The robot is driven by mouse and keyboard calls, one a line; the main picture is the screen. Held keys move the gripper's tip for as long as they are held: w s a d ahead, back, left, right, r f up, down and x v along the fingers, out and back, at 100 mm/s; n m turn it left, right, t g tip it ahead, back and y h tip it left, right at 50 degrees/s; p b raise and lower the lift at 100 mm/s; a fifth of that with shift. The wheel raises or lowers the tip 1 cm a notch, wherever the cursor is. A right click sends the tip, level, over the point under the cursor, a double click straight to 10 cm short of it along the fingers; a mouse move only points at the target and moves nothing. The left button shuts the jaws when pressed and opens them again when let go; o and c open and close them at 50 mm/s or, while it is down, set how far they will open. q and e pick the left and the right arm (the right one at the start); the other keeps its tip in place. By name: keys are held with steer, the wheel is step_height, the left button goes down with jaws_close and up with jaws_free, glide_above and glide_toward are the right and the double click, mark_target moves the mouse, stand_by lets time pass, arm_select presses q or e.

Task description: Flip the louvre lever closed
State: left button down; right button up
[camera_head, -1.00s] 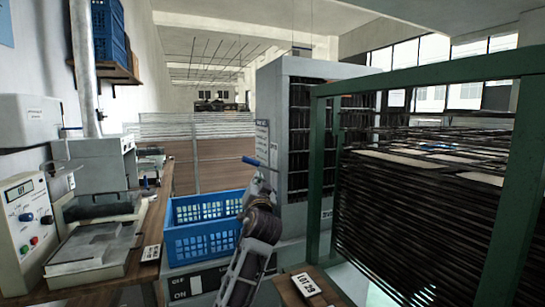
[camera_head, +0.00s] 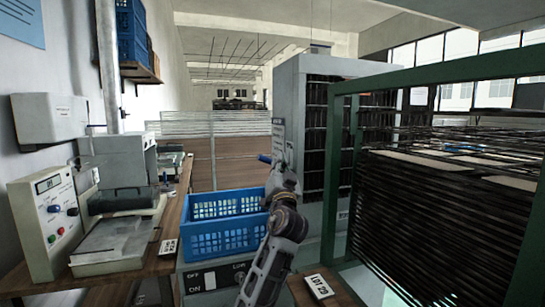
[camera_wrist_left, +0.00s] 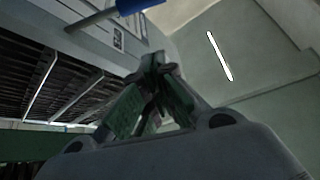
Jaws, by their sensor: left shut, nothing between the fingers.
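The louvre lever (camera_head: 264,158) shows as a small blue handle sticking out to the left of the tall grey cabinet (camera_head: 287,105), roughly level. In the left wrist view the blue grip (camera_wrist_left: 132,5) is at the top edge, on a grey rod (camera_wrist_left: 92,19) slanting down to the left. My left gripper (camera_head: 280,170) is just right of and slightly below the blue handle in the head view. Its fingertips (camera_wrist_left: 153,60) are together and empty, and appear apart from the lever. The lever's pivot is hard to make out. My right gripper is in neither view.
A blue crate (camera_head: 222,243) stands left of my left arm, above a panel marked ON and OFF (camera_head: 208,280). A green-framed rack of dark trays (camera_head: 440,215) fills the right. A bench with a control box (camera_head: 45,225) lies left.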

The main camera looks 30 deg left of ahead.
arm_select(q)
steer(key=shift+x, duration=5.05)
steer(key=f, duration=0.1)
steer(key=a+f, duration=0.1)
steer(key=f, duration=0.1)
steer(key=shift+s+a+f, duration=0.25)
steer(key=shift+s+f, duration=0.1)
steer(key=shift+s, duration=0.05)
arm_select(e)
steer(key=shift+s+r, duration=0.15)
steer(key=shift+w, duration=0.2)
arm_select(q)
steer(key=shift+s+f+b, duration=0.1)
steer(key=shift+f+b, duration=0.15)
steer(key=shift+b, duration=0.15)
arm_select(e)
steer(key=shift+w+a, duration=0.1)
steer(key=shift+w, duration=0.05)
